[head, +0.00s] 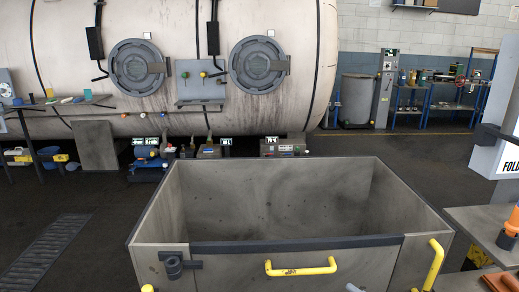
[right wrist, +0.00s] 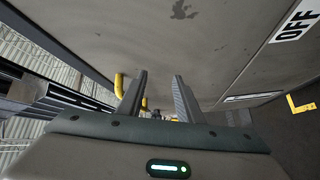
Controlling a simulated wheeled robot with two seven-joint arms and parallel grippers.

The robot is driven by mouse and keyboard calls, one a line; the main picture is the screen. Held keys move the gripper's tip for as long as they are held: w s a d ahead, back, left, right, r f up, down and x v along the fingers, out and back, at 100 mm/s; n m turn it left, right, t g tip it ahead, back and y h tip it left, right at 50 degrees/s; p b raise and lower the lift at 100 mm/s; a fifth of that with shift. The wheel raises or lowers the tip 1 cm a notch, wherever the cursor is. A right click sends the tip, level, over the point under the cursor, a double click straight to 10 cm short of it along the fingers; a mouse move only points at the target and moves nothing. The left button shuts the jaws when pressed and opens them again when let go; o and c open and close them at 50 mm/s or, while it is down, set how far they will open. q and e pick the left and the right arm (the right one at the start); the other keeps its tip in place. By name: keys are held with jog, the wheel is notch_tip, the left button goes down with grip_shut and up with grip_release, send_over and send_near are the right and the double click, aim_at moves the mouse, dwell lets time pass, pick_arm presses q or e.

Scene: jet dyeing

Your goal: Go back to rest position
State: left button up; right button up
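My right gripper (right wrist: 160,76) shows in the right wrist view. Its two grey fingers are apart, and I see nothing held between them. A grey panel surface lies beyond the fingertips, and small yellow parts (right wrist: 119,86) show beside and behind the left finger. My left gripper is in neither view. Neither gripper shows in the head view.
A large empty grey bin (head: 290,243) with yellow handles (head: 300,267) stands close in front. The big cylindrical dyeing vessel (head: 190,30) is behind it. A side table (head: 480,225) with an orange-topped item (head: 512,222) is at right. Dark floor lies open at left.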

jog(key=s+f+m+g+h+p, duration=0.1)
jog(key=s+f+m+h+p, duration=0.15)
jog(key=s+f+m, duration=0.4)
jog(key=s+a+f+m+h+p, duration=0.1)
jog(key=s+f+m+h, duration=0.2)
jog(key=f, duration=0.6)
jog(key=s+f+m+g+h+p, duration=0.1)
jog(key=s+f+m+h, duration=0.2)
jog(key=f+m+h, duration=0.3)
pick_arm(q)
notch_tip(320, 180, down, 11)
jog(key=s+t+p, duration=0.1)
jog(key=p, duration=0.2)
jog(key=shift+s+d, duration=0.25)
pick_arm(e)
jog(key=s+a+f+m+g, duration=0.2)
jog(key=s+f, duration=0.5)
jog(key=s, duration=0.5)
jog(key=s+a+f+m+g, duration=0.3)
jog(key=s+f, duration=0.4)
jog(key=s, duration=0.5)
jog(key=shift+a+g, duration=0.7)
jog(key=shift+a, duration=0.4)
jog(key=shift+w, duration=0.2)
